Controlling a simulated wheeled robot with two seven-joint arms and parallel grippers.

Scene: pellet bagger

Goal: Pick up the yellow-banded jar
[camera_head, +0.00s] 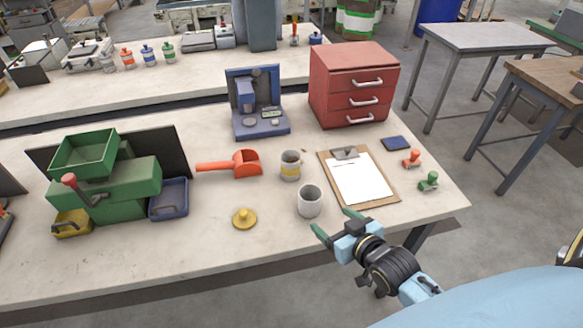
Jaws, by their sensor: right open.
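The yellow-banded jar (290,166) stands upright and open-topped on the near bench, left of the clipboard. It is grey-white with a yellow band. A plain pale jar (310,201) stands in front of it, a little to the right, between it and my right gripper. A yellow lid with a knob (244,218) lies on the bench, nearer and to the left. My right gripper (335,221) is open and empty, near the bench's front edge, with its green-tipped fingers apart. It is nearer than both jars. My left gripper is not in view.
An orange scoop (240,164) lies left of the jar. A clipboard (386,201) lies to the right, with two stamps beyond it. A blue device (258,128) and red drawers (352,84) stand behind. A green machine (130,185) stands left. The front-left bench top is bare.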

